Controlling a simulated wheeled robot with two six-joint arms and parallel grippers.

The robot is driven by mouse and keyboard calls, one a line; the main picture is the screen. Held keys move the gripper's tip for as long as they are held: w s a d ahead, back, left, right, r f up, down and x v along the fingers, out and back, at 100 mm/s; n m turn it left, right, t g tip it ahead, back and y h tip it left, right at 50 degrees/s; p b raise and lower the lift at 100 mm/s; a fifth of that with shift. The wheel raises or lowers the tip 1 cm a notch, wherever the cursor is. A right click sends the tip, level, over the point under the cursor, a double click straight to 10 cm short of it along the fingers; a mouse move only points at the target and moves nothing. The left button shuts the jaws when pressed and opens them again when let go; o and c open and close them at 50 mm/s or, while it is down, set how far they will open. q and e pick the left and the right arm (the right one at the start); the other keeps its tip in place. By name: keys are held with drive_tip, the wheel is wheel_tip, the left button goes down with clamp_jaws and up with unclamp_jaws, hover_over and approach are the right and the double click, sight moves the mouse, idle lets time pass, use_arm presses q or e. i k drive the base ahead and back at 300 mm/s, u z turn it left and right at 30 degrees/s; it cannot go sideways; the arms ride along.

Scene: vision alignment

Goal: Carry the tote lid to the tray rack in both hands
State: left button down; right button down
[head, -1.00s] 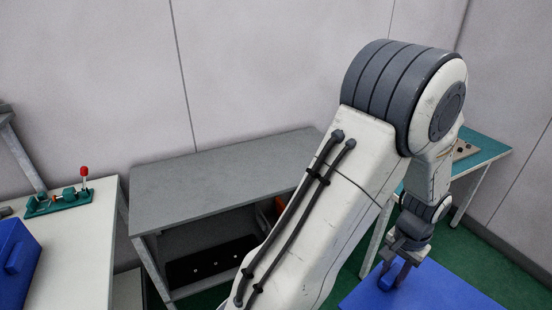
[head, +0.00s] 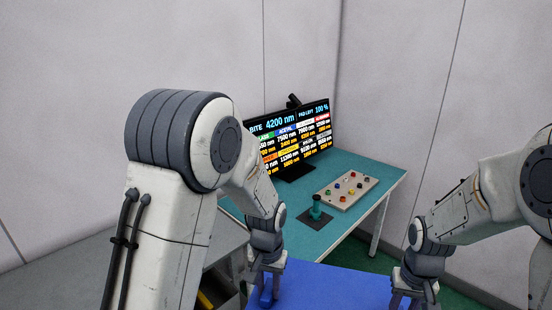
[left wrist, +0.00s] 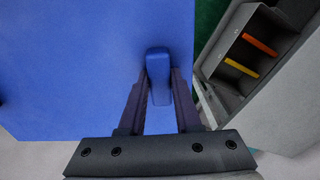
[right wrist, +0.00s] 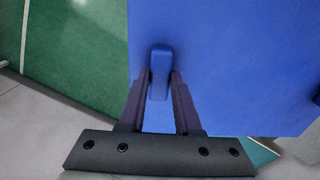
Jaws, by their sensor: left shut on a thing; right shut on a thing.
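The blue tote lid (head: 335,285) is a flat sheet held between my two grippers, at the bottom of the head view. My left gripper (head: 265,290) is shut on a raised blue grip of the lid, and this shows in the left wrist view (left wrist: 158,85). My right gripper (head: 412,302) is at the lid's right side. In the right wrist view its fingers (right wrist: 160,90) are shut on another raised blue grip. The lid's near part is cut off by the head view's lower edge. I cannot make out the tray rack for certain.
Green floor (right wrist: 75,50) is open at the right.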

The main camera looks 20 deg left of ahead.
sight(97, 284)
drive_tip(key=u, duration=0.5)
drive_tip(key=i, duration=0.65)
drive_tip(key=u, duration=1.2)
drive_tip(key=i, duration=0.4)
drive_tip(key=u, duration=0.35)
